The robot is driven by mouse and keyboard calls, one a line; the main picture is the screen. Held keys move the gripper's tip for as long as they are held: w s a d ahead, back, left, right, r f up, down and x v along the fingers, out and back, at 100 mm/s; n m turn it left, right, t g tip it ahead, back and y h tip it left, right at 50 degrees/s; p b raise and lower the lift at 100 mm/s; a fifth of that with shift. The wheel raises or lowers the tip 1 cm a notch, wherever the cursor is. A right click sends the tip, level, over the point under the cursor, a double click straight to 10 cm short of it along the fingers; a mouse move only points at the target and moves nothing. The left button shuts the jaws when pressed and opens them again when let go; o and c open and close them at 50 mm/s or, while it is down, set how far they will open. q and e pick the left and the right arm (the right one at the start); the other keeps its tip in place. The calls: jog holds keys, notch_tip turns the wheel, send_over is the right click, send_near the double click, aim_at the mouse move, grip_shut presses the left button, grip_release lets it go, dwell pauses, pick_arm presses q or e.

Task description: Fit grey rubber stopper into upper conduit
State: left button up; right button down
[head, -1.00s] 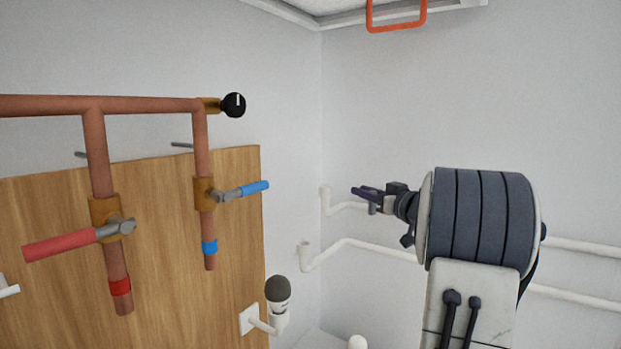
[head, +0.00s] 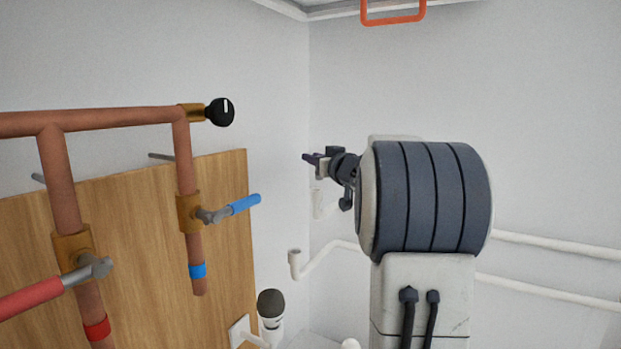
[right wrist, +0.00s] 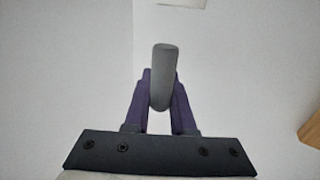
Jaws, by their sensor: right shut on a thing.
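My right gripper (head: 310,158) is raised in front of the back corner in the head view. In the right wrist view its purple fingers (right wrist: 162,90) are shut on a grey, round-ended stopper (right wrist: 163,68), which sticks up beyond the fingertips. The head view does not show the stopper clearly. The upper conduit (head: 319,203) is a thin white pipe with an upturned end. It lies just below my right gripper in the picture, partly covered by the gripper and arm. Whether they touch cannot be told. My left gripper is not in view.
A lower white conduit (head: 295,262) has an open upturned end. A dark-grey domed piece (head: 271,303) sits on a white bracket below it. Copper pipes (head: 183,150) with a red-handled valve and a blue-handled valve (head: 243,205) stand before a wooden board (head: 130,230) at left.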

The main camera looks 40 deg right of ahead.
jog(key=shift+w+a+f, duration=0.1)
jog(key=shift+w+f, duration=0.05)
jog(key=shift+f, duration=0.6)
jog(key=shift+w+a+f, duration=0.1)
jog(key=shift+w+f, duration=0.05)
jog(key=shift+f, duration=0.65)
jog(key=shift+w+a+f, duration=0.1)
jog(key=shift+w+f, duration=0.05)
jog(key=shift+f, duration=0.6)
jog(key=c, duration=0.8)
grip_release()
jog(key=shift+f, duration=0.1)
jog(key=shift+o, duration=0.2)
